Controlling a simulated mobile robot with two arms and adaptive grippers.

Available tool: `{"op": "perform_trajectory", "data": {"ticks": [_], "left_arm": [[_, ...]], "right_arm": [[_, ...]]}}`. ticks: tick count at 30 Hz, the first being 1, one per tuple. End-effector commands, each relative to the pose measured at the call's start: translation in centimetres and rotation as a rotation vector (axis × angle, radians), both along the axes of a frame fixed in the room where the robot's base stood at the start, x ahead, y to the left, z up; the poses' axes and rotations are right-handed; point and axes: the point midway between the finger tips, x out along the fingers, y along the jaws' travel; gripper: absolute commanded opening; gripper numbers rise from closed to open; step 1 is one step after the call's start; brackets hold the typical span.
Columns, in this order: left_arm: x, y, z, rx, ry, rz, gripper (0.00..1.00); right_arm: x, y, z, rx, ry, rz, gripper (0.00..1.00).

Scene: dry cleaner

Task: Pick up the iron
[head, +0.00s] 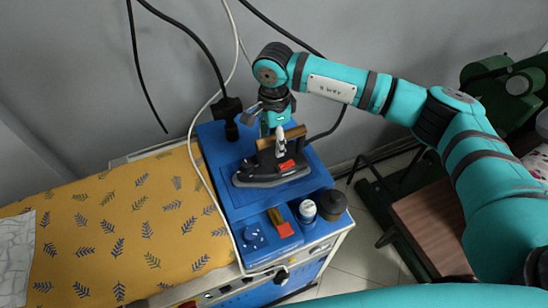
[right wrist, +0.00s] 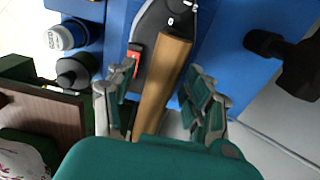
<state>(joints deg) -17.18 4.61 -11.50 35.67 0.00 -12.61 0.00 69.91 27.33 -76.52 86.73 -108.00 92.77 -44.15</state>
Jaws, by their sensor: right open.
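The iron (head: 262,180) is dark grey with a red switch and a wooden handle. It lies flat on the blue top of the ironing station (head: 229,197). In the right wrist view the iron's wooden handle (right wrist: 168,80) runs between the two fingers. My right gripper (head: 279,132) is over the handle; its open fingers stand on either side of the handle, with a gap visible on the right side in the right wrist view (right wrist: 158,98). Whether the left finger touches the iron cannot be told. My left gripper is not in view.
A white-lidded jar (head: 307,210) and a dark jar (head: 332,204) stand in front of the iron. A red-and-tan block (head: 280,223) lies nearby. A black cable fitting (head: 228,117) stands behind. A yellow leaf-patterned ironing board (head: 120,235) extends left. A hose and cables hang around the station.

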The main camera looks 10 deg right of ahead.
Motion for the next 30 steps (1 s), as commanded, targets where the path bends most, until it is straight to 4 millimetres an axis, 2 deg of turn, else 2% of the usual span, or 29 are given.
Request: {"op": "perform_trajectory", "data": {"ticks": [8,20,30], "left_arm": [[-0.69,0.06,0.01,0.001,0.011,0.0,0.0],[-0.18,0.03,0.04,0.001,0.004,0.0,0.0],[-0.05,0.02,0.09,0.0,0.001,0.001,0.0]], "right_arm": [[-0.02,0.03,-0.42,0.0,0.0,0.001,0.51],[-0.01,0.04,-0.36,0.0,0.0,0.001,0.0],[0.09,0.06,-0.16,0.002,-0.004,0.0,0.0]]}}
